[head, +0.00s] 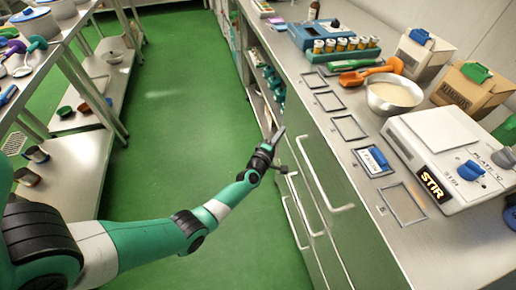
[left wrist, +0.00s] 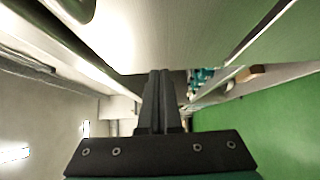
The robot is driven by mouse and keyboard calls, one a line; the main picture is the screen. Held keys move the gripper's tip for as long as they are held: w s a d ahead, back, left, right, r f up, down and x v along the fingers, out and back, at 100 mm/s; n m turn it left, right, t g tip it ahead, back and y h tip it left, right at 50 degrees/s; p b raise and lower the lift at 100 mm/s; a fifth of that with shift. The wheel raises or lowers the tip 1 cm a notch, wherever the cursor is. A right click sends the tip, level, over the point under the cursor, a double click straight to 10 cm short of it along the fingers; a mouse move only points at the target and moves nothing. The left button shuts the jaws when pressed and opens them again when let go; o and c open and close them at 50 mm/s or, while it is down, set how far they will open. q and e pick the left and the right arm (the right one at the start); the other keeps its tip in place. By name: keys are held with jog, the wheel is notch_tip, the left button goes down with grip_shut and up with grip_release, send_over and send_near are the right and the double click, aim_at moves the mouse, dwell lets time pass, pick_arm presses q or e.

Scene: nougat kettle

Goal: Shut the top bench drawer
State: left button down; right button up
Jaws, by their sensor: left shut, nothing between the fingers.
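The green bench front (head: 318,150) runs along the right of the head view, with several pale bar handles on its drawers. The uppermost handle (head: 328,182) is just under the worktop edge. I cannot tell how far the top drawer stands out. My left gripper (head: 280,134) is shut and empty, beside the bench front and a little beyond the handles. It hides part of the front there. In the left wrist view the closed fingers (left wrist: 160,78) point along a pale surface, and I cannot tell whether they touch it. My right gripper is in neither view.
Open shelves (head: 268,85) with teal items lie beyond the gripper. The green floor (head: 185,110) is clear between the bench and left racks (head: 85,165).

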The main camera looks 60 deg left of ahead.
pick_arm(q)
jog(key=p+v, duration=0.3)
jog(key=v, duration=0.7)
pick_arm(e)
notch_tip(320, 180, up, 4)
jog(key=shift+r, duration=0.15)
